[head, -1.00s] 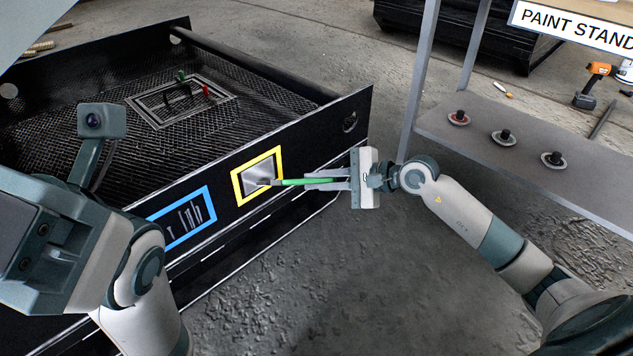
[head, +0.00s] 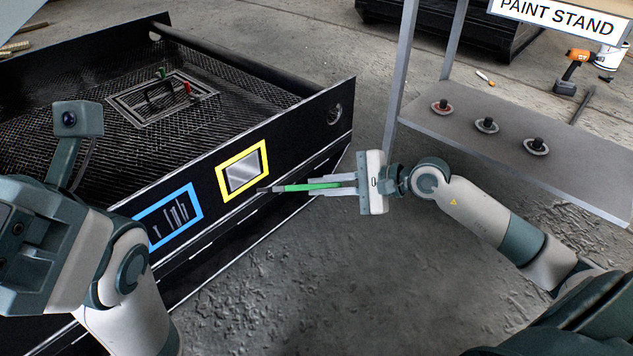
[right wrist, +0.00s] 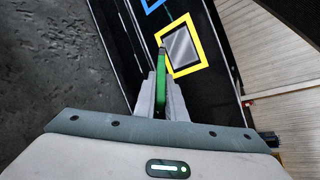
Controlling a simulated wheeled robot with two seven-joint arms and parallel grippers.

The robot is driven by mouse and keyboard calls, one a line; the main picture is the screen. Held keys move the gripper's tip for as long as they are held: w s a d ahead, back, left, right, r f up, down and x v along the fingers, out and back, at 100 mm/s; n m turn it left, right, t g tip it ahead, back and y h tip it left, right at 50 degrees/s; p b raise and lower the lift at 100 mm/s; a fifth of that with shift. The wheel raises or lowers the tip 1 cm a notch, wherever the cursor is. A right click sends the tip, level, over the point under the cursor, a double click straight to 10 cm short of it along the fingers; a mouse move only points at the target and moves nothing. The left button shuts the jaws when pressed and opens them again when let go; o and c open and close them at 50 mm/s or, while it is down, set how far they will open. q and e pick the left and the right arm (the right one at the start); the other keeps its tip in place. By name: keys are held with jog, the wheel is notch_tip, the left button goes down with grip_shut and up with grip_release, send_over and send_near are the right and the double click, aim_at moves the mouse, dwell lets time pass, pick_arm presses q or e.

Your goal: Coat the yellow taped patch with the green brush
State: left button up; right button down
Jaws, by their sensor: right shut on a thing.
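The yellow taped patch (head: 242,171) is a grey metallic panel framed in yellow tape on the black enclosure's front side. It also shows in the right wrist view (right wrist: 181,48). My right gripper (head: 335,184) is shut on the green brush (head: 300,187), whose dark tip points left toward the patch's lower right edge. In the right wrist view the green brush (right wrist: 161,74) reaches up to the yellow frame's left side; whether the tip touches is unclear. My left arm (head: 50,240) is at the left; its fingertips are not in view.
A blue taped patch (head: 168,217) with grey strokes lies left of the yellow one. The paint stand's shelf (head: 460,130) at the right holds several round pieces with black knobs. Bare floor (head: 300,280) is free in front of the enclosure.

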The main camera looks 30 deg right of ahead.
jog(key=shift+s+d, duration=0.1)
jog(key=shift+s, duration=0.05)
jog(key=s, duration=0.1)
jog(key=s+d, duration=0.1)
jog(key=shift+s, duration=0.3)
dwell(0.4)
